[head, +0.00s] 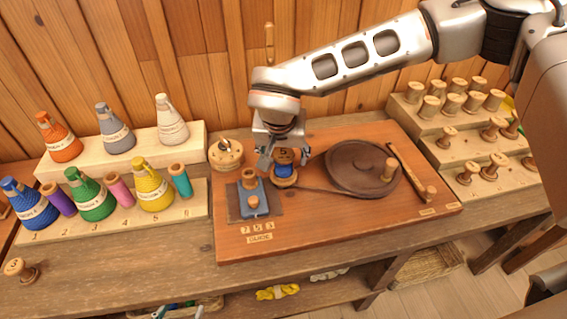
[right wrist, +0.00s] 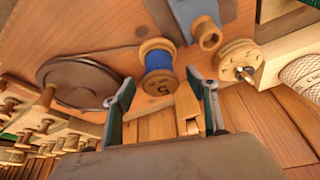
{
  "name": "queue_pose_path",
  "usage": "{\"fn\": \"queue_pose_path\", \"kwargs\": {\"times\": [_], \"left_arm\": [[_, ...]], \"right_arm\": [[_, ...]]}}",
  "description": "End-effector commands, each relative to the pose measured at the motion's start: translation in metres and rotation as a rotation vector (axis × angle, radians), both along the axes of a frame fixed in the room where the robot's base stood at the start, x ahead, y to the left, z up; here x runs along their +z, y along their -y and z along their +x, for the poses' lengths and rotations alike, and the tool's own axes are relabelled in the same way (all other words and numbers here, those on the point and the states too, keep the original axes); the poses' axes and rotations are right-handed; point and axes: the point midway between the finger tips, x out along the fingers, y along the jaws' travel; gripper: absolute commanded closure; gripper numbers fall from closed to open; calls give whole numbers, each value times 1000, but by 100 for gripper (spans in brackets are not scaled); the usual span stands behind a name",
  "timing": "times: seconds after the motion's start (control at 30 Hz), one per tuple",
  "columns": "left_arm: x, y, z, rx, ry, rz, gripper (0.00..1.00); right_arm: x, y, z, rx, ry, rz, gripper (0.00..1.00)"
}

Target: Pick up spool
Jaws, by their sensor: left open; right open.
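A wooden spool wound with blue thread (head: 284,171) stands on the brown work board (head: 330,222), its top end marked 5. It also shows in the right wrist view (right wrist: 158,62). My right gripper (head: 284,158) is open and comes down over this spool from behind. In the right wrist view the open fingers (right wrist: 161,84) are on either side of the spool's marked end, with gaps, and hold nothing. My left gripper is not in view.
A blue guide block with wooden knobs (head: 250,196) stands just left of the spool. A round wooden piece (head: 226,154) is behind it. A dark disc (head: 350,166) lies to the right. Yarn cones (head: 90,195) stand left; empty spools (head: 448,134) stand on steps right.

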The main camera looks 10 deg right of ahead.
Motion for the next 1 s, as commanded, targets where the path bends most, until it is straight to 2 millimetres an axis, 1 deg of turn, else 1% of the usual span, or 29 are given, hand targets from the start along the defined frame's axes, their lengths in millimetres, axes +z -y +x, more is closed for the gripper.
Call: {"fn": "queue_pose_path", "kwargs": {"times": [0.03, 0.1, 0.2, 0.43, 0.47, 0.5, 0.57, 0.6, 0.63, 1.0], "left_arm": [[1, 0, 0, 0, 0, 0, 46], [0, 0, 0, 0, -1, 0, 46], [0, 0, 0, 0, -1, 0, 46], [0, 0, 0, 1, -1, 0, 46], [0, 0, 0, 1, -1, 0, 46], [0, 0, 0, 1, -1, 0, 46], [0, 0, 0, 1, -1, 0, 46], [0, 0, 0, 1, -1, 0, 46], [0, 0, 0, 1, -1, 0, 46], [0, 0, 0, 1, -1, 0, 46]], "right_arm": [[-7, 1, 2, -1, -1, 0, 42], [-15, 2, 5, 0, -2, 1, 42], [-21, 2, 8, 1, -1, 1, 42], [-23, 3, 9, 1, 0, 1, 42], [-23, 3, 9, 1, -1, 1, 45], [-23, 3, 9, 1, -1, 1, 55], [-23, 3, 9, 1, -1, 1, 71], [-23, 3, 9, 1, -1, 1, 81], [-22, 3, 9, 1, -1, 1, 85], [-20, 2, 9, 1, 1, 2, 85]]}}
